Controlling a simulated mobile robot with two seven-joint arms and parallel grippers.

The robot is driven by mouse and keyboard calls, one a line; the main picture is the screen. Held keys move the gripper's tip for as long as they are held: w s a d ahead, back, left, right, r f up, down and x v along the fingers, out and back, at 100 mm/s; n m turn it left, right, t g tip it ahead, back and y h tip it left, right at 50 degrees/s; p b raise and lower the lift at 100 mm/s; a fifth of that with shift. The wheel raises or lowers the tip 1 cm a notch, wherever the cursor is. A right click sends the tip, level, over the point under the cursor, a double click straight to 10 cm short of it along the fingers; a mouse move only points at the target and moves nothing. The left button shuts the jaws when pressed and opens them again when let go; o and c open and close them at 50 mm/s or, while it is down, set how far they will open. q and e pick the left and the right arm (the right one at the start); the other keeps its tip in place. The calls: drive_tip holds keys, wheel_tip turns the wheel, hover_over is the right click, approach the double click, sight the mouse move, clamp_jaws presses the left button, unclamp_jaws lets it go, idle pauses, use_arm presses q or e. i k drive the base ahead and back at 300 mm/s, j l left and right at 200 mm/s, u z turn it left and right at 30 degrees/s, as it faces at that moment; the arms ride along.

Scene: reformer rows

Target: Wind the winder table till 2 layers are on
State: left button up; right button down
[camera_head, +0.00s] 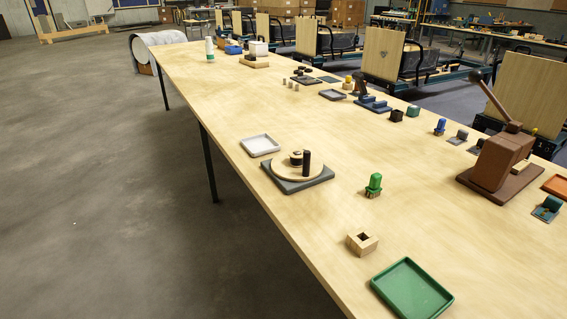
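A round wooden turntable, which looks like the winder table (283,172), sits on a dark grey square base (297,187) near the left edge of the long table. A small dark-topped spool (296,158) stands at its middle. An upright dark peg (306,163) stands toward its right side. The number of layers on the spool is too small to tell. Neither of my grippers is in view.
The long wooden table (225,100) carries a white tray (260,144), a green tray (411,289), a wooden block with a square hole (362,243), a green-topped piece (374,184) and a brown lever press (497,165). The table's middle is largely clear.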

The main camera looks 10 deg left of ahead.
sight(312, 168)
drive_tip(key=j, duration=0.6)
drive_tip(key=i+j+u, duration=0.1)
drive_tip(key=j, duration=0.45)
drive_tip(key=i+j, duration=0.1)
drive_tip(key=j, duration=0.5)
